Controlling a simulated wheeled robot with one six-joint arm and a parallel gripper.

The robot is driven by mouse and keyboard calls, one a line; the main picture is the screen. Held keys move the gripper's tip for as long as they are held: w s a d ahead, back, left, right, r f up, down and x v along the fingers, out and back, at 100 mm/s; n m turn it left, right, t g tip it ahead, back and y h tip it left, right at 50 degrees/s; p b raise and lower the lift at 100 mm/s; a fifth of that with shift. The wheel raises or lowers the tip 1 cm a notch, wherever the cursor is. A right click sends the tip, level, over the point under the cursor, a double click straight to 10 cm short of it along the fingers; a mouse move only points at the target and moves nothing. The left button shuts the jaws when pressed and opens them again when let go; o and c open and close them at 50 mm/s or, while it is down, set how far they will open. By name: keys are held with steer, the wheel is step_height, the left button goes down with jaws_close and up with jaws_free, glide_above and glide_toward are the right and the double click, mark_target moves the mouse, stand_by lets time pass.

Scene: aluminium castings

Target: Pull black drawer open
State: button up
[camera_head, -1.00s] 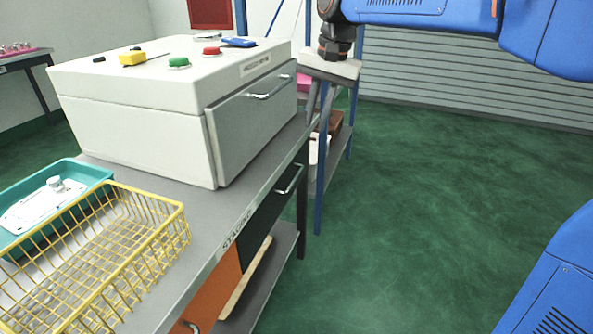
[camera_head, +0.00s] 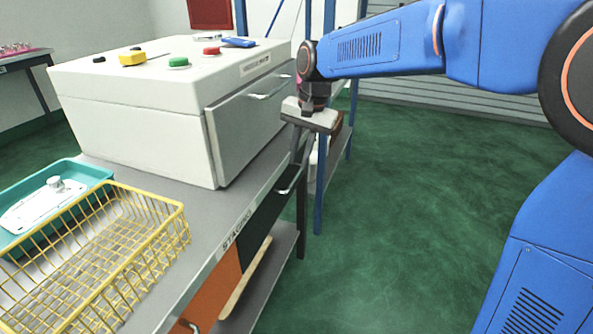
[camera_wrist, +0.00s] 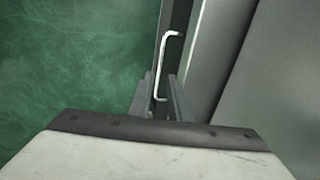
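The black drawer (camera_head: 262,220) is under the front edge of the grey bench and looks shut. Its silver bar handle (camera_head: 291,181) is near the drawer's far top end. My gripper (camera_head: 296,160) points down just above this handle in the head view. In the wrist view, the handle (camera_wrist: 162,62) runs up and down the picture, and its near end shows between the two fingers of my gripper (camera_wrist: 160,82). The fingers are apart with a gap. I cannot tell if either one touches the handle.
A white machine box (camera_head: 140,125) with its own handled front panel stands on the bench (camera_head: 205,240), close to my gripper. An orange drawer (camera_head: 215,290) is beside the black one. A yellow wire basket (camera_head: 165,245) and teal tray (camera_head: 95,170) lie left. Green floor (camera_head: 420,220) is clear.

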mark_target(295, 177)
steer(key=shift+w+a+f, duration=0.1)
steer(key=shift+a+f, duration=0.1)
steer(key=shift+f, duration=1.05)
steer(key=shift+w+a+f, duration=0.1)
steer(key=shift+a+f, duration=0.1)
steer(key=shift+f, duration=1.05)
steer(key=shift+c, duration=0.3)
jaws_close()
